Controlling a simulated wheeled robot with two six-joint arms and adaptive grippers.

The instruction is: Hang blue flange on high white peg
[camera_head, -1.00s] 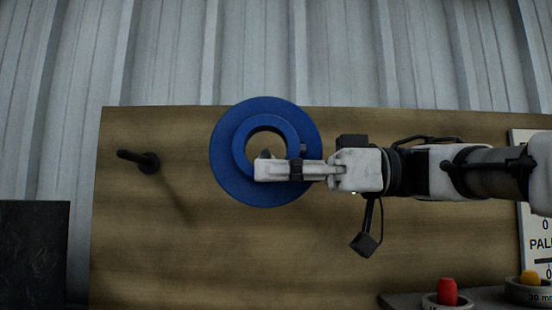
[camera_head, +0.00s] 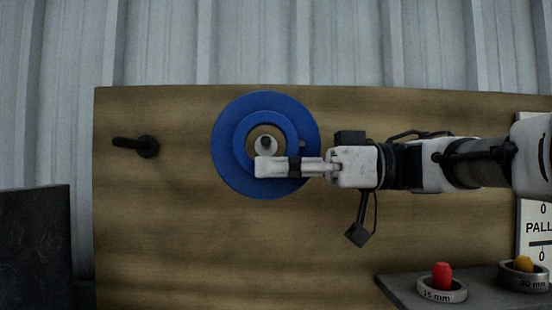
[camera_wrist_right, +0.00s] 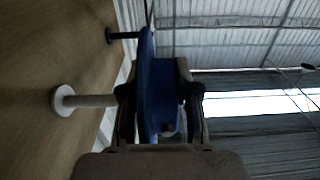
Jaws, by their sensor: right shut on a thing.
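The blue flange (camera_head: 228,146) is a thick ring with a raised hub, held upright in front of the wooden board. My right gripper (camera_head: 268,167) reaches in from the right and is shut on the flange's lower hub. A pale round shape with a dark centre, apparently the white peg (camera_head: 262,150), shows through the hole. In the right wrist view the white peg (camera_wrist_right: 90,101) stands out from its round base towards the blue flange (camera_wrist_right: 155,80). A gripper finger hides the peg's near end, so I cannot tell whether it enters the hole. My left gripper is out of view.
A black peg (camera_head: 135,146) sticks out of the wooden board (camera_head: 180,250) to the left, clear of the flange. A grey shelf (camera_head: 400,290) at lower right carries marked rings with a red piece (camera_head: 442,276) and a yellow piece (camera_head: 523,264). A dark panel (camera_head: 35,250) stands at lower left.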

